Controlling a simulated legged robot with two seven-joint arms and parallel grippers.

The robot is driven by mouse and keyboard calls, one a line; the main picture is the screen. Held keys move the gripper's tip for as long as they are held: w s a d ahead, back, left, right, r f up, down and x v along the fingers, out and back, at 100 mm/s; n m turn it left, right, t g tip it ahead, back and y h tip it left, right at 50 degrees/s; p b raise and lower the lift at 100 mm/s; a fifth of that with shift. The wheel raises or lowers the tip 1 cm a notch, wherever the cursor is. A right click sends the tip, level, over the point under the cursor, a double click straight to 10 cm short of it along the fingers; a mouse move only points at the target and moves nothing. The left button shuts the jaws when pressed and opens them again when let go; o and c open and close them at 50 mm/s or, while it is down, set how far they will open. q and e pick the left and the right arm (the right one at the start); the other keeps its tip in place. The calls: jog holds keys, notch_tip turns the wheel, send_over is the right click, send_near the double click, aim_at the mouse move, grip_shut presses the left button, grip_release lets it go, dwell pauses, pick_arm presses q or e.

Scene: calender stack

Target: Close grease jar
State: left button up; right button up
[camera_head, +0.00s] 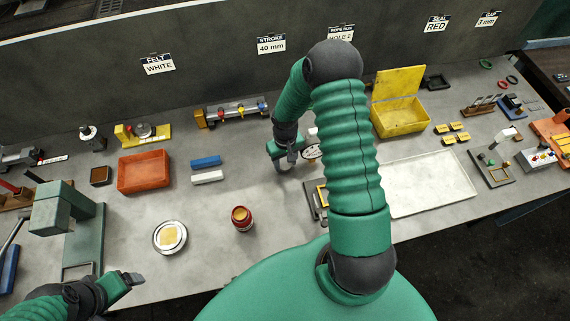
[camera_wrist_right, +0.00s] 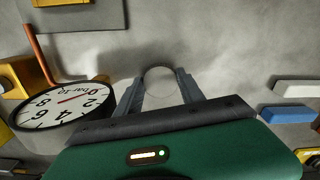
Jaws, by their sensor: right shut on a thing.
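The grease jar (camera_head: 242,218) is a small red jar with a brownish top face, upright on the bench left of my right arm. My right gripper (camera_wrist_right: 160,92) is shut on a round grey disc (camera_wrist_right: 160,80) that looks like a lid and nearly blends with the bench. In the head view my right gripper (camera_head: 284,162) is beyond and to the right of the jar, apart from it, partly hidden by its own arm. My left gripper (camera_head: 132,279) is at the lower left, left of the jar; its finger gap is unclear.
A round dish with a yellow piece (camera_head: 170,237) is left of the jar. Blue (camera_head: 206,162) and white (camera_head: 207,177) bars lie behind it. A dial gauge (camera_wrist_right: 65,105) stands close to my right gripper. A green press (camera_head: 75,225) is at left. Bench around the jar is clear.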

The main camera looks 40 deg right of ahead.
jog(key=shift+a+r+b, duration=0.4)
jog(key=shift+a+r, duration=0.15)
jog(key=shift+r, duration=0.3)
jog(key=a+b, duration=0.1)
jog(key=a, duration=0.3)
jog(key=a+r+b, duration=0.1)
jog(key=a, duration=0.4)
jog(key=a+b, duration=0.1)
jog(key=a, duration=0.4)
jog(key=shift+s+a+r, duration=0.15)
jog(key=shift+s+r, duration=0.05)
jog(key=shift+r, duration=0.05)
jog(key=shift+a+r, duration=0.1)
jog(key=shift+a, duration=0.35)
pick_arm(q)
jog(key=x, duration=0.2)
jog(key=s+x, duration=0.1)
jog(key=x, duration=0.1)
jog(key=shift+f, duration=0.35)
pick_arm(e)
jog(key=shift+d, duration=0.1)
